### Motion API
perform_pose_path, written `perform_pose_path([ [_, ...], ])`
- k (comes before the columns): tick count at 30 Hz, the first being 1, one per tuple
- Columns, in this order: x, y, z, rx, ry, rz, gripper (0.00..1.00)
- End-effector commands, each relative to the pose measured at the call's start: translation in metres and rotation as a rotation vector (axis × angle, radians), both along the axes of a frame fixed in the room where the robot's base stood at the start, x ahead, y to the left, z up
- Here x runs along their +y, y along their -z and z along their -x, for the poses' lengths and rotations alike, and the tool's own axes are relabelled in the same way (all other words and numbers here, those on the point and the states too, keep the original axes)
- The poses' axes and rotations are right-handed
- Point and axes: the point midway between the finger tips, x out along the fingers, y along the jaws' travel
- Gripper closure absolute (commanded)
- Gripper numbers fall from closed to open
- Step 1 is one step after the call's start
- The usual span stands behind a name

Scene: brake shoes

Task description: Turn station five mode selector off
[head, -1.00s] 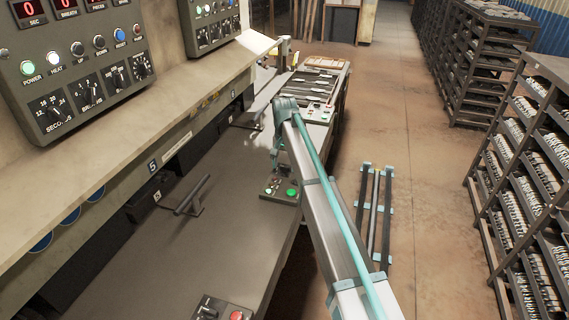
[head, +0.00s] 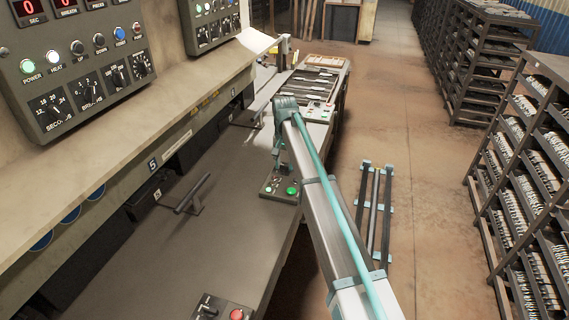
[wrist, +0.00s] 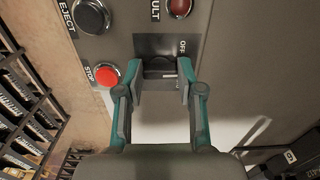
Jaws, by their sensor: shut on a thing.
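The mode selector (wrist: 160,66) is a dark knob on a grey panel in the wrist view, with an "OFF" label just to its upper right. My gripper (wrist: 160,80) has one teal-and-grey finger on each side of the knob and is shut on it. The knob's pointer direction is hard to read between the fingers. In the head view my gripper (head: 275,172) reaches down to the small control box (head: 268,192) with a lit green button (head: 291,191). The selector is hidden there.
Beside the selector are a red STOP button (wrist: 107,75), a black EJECT button (wrist: 91,15) and a red FAULT lamp (wrist: 180,6). A lever handle (head: 190,195) stands on the bench to the left. A "5" sign (head: 152,165) marks the machine front.

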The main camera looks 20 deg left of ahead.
Motion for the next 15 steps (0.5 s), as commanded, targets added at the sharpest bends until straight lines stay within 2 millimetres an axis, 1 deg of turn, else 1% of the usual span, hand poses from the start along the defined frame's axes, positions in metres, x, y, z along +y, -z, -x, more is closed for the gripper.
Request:
perform_pose_path([
  [5,-0.0002,-0.0002,-0.0004,0.000,-0.089,0.001,0.97],
  [15,-0.0004,-0.0003,-0.0006,0.000,-0.357,0.000,0.97],
])
